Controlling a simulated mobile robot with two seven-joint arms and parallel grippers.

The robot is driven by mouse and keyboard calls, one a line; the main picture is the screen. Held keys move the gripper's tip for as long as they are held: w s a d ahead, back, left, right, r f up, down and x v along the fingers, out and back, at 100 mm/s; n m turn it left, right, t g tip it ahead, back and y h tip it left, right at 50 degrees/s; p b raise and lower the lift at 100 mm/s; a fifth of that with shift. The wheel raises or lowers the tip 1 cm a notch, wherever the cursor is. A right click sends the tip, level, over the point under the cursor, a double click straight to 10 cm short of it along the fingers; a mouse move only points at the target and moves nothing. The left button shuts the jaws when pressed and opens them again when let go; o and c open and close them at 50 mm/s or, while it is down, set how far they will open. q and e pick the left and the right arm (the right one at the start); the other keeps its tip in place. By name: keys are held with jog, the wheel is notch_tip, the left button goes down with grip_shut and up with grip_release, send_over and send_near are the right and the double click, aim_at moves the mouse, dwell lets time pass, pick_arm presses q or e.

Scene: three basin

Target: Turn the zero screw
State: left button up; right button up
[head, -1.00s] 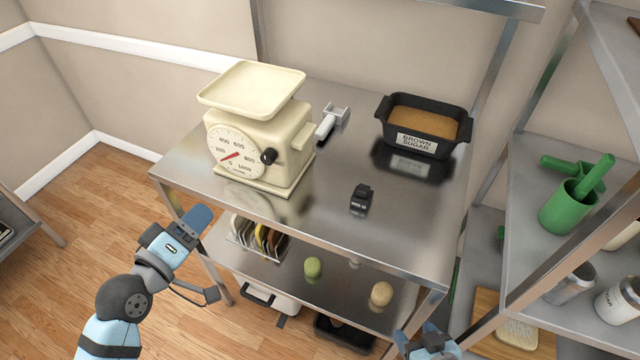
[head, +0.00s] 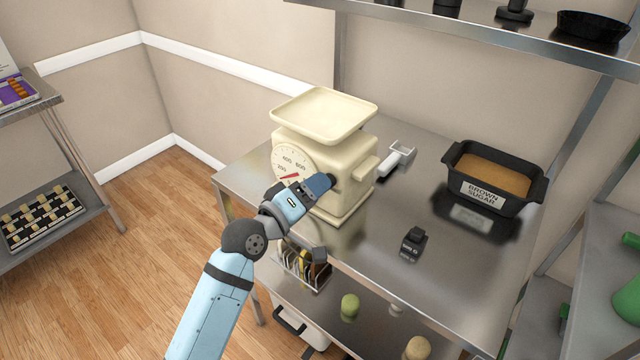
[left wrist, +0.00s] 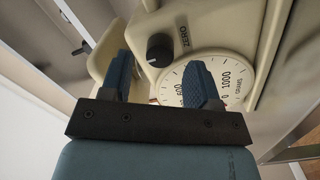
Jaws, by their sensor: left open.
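A cream kitchen scale (head: 345,150) with a flat pan stands on the steel table. Its round dial (head: 291,164) has a red needle. The zero screw (left wrist: 160,48) is a black knob beside the word ZERO in the left wrist view; in the head view it is mostly hidden behind my gripper. My left gripper (head: 326,183) is at the front of the scale, close to the knob. In the left wrist view, its two blue fingers (left wrist: 158,82) are apart with nothing between them, and the knob shows beyond the gap. My right gripper is out of view.
A black pan labelled brown sugar (head: 490,180) and a metal scoop (head: 397,158) are on the table (head: 465,265). A small black object (head: 413,242) lies near the front. The lower shelf holds several items. The tabletop between them is clear.

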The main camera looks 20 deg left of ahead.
pick_arm(q)
jog(key=shift+x, duration=1)
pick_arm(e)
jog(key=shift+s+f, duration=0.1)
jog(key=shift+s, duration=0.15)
pick_arm(q)
jog(key=c, duration=0.9)
jog(key=m+p, duration=0.6)
jog(key=m, duration=0.1)
jog(key=shift+r+y, duration=0.2)
jog(key=shift+y, duration=0.1)
jog(key=shift+c, duration=0.2)
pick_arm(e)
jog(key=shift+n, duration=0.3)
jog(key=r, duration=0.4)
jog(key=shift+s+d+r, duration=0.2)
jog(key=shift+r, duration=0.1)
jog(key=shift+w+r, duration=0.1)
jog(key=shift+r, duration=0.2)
